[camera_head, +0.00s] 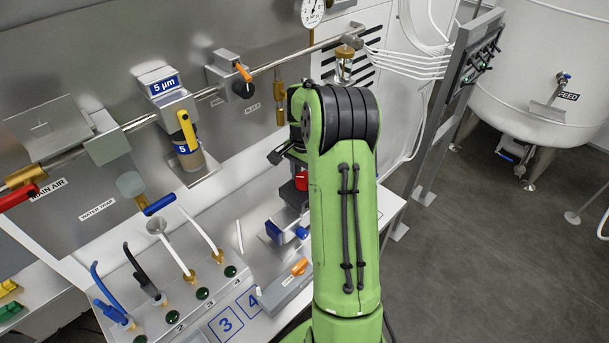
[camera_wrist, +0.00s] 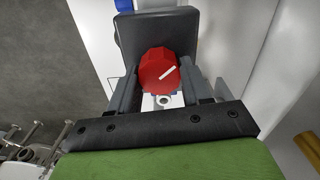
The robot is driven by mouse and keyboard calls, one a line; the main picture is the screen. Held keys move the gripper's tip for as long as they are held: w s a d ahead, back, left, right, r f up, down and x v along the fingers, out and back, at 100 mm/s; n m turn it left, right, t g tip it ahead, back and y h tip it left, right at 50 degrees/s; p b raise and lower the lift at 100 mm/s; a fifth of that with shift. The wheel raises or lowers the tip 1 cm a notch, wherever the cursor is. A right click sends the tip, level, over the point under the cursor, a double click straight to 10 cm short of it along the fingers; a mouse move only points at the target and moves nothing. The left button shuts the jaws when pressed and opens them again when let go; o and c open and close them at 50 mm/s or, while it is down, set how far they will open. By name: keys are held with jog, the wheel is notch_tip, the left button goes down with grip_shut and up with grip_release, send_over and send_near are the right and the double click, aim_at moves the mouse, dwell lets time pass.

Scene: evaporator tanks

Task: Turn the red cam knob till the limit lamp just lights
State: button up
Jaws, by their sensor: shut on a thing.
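The red cam knob (camera_wrist: 158,72) shows in the wrist view, with a white pointer line slanting up to the right. My gripper (camera_wrist: 160,80) is shut on it, one dark finger on each side. In the head view the red knob (camera_head: 301,182) shows just left of my green arm, which hides part of the device around it. A small pale round part (camera_wrist: 163,101) shows below the knob in the wrist view; I cannot tell whether it is the limit lamp. I cannot make out a lit lamp in either view.
Left of my arm, a bench panel carries several hoses and dark green buttons (camera_head: 202,293). A grey box with an orange switch (camera_head: 299,266) lies in front of the knob device. A pipe with valves (camera_head: 240,75) runs along the wall. Floor (camera_head: 500,230) is open at right.

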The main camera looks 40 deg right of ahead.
aim_at(304, 176)
jog(key=shift+r, duration=0.1)
jog(key=o, duration=1.1)
jog(key=shift+c, duration=0.2)
notch_tip(304, 176, up, 16)
jog(key=p, duration=0.2)
